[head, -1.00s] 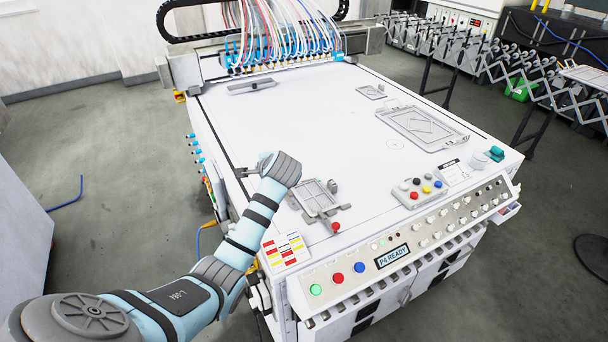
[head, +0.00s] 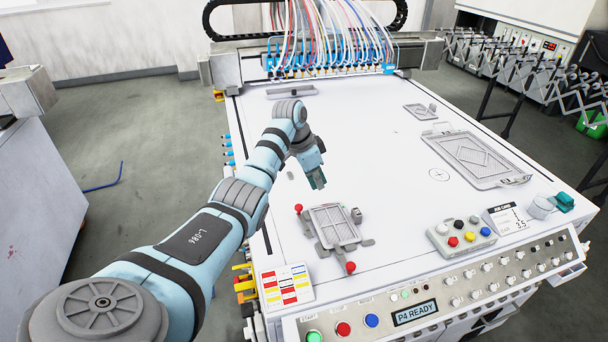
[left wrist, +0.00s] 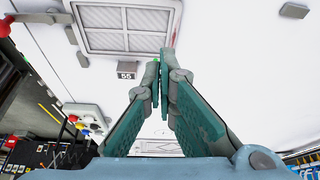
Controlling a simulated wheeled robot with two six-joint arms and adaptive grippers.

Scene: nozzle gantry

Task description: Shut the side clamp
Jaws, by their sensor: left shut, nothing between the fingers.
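A grey frame with a mesh panel (head: 334,226) lies on the white bed near its front left. Two small clamps with red knobs sit at it: one at its left side (head: 298,208), one at its front edge (head: 350,267). I cannot tell for sure which is the side clamp or how far either is shut. My left gripper (head: 317,180) is shut and empty, pointing down above the bed just behind the frame. In the left wrist view its fingers (left wrist: 162,80) meet, with the frame (left wrist: 125,42) beyond and one red knob (left wrist: 8,27) at the corner. My right gripper is out of view.
A button box (head: 462,234) and control panel (head: 420,300) line the front. A larger frame (head: 475,158) lies at right. The gantry with hoses and nozzles (head: 330,60) spans the back. The bed's middle is clear.

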